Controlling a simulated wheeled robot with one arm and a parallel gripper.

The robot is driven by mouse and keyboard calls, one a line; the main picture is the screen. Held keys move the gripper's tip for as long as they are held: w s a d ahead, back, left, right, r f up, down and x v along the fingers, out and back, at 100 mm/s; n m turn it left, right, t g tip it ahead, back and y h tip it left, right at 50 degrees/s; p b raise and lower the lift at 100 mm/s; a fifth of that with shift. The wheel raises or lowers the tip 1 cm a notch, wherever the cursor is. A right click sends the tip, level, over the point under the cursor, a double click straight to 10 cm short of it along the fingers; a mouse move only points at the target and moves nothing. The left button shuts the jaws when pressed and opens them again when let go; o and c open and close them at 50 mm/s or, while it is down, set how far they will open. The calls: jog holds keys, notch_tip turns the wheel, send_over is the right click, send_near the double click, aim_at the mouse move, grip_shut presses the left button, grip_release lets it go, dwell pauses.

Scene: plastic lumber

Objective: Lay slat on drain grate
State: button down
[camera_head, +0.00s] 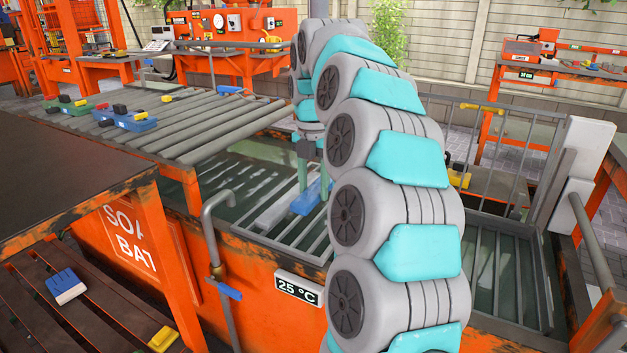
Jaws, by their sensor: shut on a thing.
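My gripper (313,188) points down over the orange soak bath, its two teal fingers on either side of a blue slat (306,202). It is shut on this slat. A pale grey piece (281,209) lies along the slat's left side; I cannot tell whether it is part of it. The drain grate (290,236) looks to be the grey bars inside the bath, just below the slat. I cannot tell whether the slat touches the bars. My arm hides the grate's right part and the slat's far end.
A roller conveyor (205,122) behind the bath carries blue (124,121) and green pieces at its left. A bent pipe (209,225) rises at the bath's front rim. A barred rack (500,262) stands at the right. A dark orange-framed table (60,185) fills the left.

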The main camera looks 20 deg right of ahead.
aim_at(314, 226)
jog(key=shift+f+b, duration=0.45)
jog(key=shift+f, duration=2.7)
jog(key=shift+f, duration=0.65)
jog(key=shift+c, duration=1.2)
grip_release()
notch_tip(314, 226, up, 6)
jog(key=shift+w+r, duration=0.1)
jog(key=shift+r, duration=0.75)
